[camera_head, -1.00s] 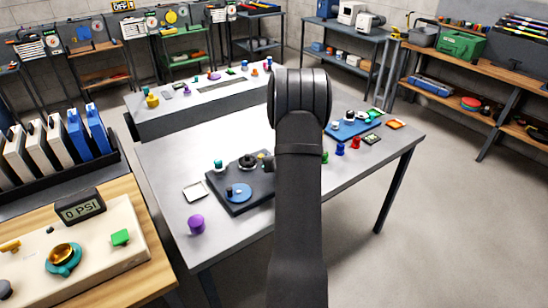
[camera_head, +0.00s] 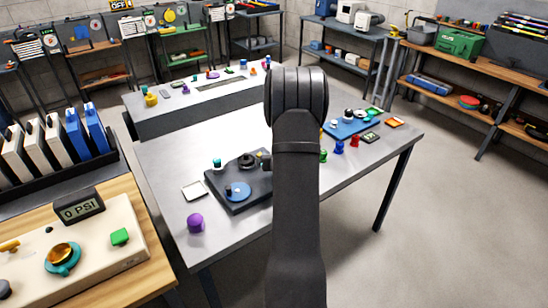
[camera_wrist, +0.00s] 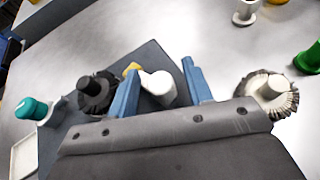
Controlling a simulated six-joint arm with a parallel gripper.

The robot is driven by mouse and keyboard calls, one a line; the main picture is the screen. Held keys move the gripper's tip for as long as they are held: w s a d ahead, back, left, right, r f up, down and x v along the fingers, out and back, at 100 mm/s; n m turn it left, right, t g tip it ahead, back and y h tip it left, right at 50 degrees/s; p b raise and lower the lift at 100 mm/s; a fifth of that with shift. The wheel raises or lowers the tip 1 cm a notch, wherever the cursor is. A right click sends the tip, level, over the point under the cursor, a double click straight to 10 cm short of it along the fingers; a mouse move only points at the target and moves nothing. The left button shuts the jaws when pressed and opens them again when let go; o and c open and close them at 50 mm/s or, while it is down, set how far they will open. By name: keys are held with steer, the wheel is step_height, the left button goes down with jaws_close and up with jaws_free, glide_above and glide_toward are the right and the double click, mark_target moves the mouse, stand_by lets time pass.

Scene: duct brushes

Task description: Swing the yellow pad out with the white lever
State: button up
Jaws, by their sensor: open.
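In the wrist view, a white rounded post (camera_wrist: 158,86), seemingly the white lever, stands between the two blue fingers of my gripper (camera_wrist: 160,68). The fingers are apart, with a gap visible to the right of the post; I cannot tell whether the left finger touches it. A small yellow piece (camera_wrist: 132,68), likely the yellow pad, shows just behind the left fingertip and is partly hidden. Both are above a dark base plate (camera_wrist: 185,106). In the head view my arm covers the gripper, the lever and the pad.
A dark bristle brush (camera_wrist: 97,93) stands left of the fingers and a pale one (camera_wrist: 270,93) right. A teal knob (camera_wrist: 30,108) is at far left. In the head view, a purple knob (camera_head: 195,223) and white tray (camera_head: 194,191) sit on the table's left side.

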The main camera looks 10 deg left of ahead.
steer(key=v, duration=1.7)
steer(key=shift+s, duration=0.15)
steer(key=shift+d, duration=0.15)
steer(key=shift+c, duration=0.5)
